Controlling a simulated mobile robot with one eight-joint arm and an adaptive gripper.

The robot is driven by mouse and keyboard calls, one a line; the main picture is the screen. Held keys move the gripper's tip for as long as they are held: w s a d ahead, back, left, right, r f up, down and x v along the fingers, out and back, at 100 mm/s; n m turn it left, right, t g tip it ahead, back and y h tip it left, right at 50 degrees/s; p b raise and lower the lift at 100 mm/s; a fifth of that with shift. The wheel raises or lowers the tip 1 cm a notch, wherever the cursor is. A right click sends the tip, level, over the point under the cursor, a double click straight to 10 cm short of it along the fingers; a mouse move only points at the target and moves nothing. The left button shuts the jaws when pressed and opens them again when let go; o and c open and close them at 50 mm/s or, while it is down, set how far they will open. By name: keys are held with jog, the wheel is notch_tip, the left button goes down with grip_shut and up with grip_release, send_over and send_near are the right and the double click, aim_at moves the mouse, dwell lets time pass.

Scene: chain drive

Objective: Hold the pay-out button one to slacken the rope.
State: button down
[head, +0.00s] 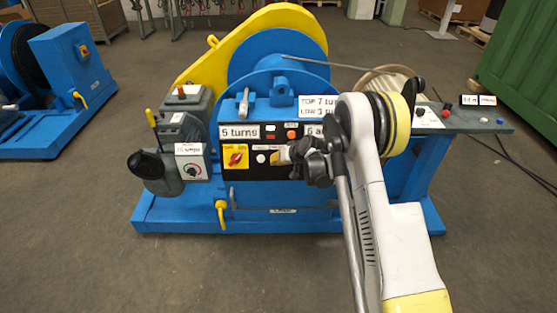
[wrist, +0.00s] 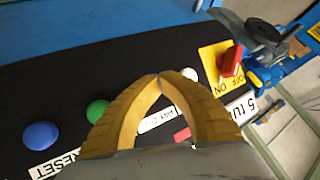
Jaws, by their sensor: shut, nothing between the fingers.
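The dark control panel (head: 240,175) is on the front of the blue winch. In the wrist view it carries a white button (wrist: 187,76), a green button (wrist: 97,111) and a blue button (wrist: 40,135). A label starting "PAY O" (wrist: 158,120) shows between my fingers; its end is hidden, so I cannot tell which button it names. My gripper (wrist: 165,76) is shut and empty, its yellow fingertips together beside the white button and partly overlapping it in view. In the head view my gripper (head: 285,155) is just right of the white button (head: 261,158); contact is unclear.
A red rotary switch on a yellow plate (head: 236,157) is left of the white button. Labels such as "5 turns" (head: 240,132) sit above. A grey motor box (head: 192,165) is further left. A side shelf (head: 460,120) with small buttons is at the right.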

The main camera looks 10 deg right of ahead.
jog(key=shift+s, duration=0.1)
jog(key=shift+s+a+r, duration=0.15)
jog(key=shift+s+r, duration=0.25)
jog(key=shift+s, duration=0.3)
jog(key=shift+s+a+r+p, duration=0.15)
jog(key=shift+s+r, duration=0.2)
jog(key=shift+s, duration=0.4)
jog(key=shift+s+a+r+p, duration=0.1)
jog(key=shift+s+a+r, duration=0.1)
jog(key=shift+s+r, duration=0.35)
jog(key=shift+s+a+r+p, duration=0.1)
jog(key=shift+s+a+r, duration=0.1)
jog(key=shift+s, duration=0.7)
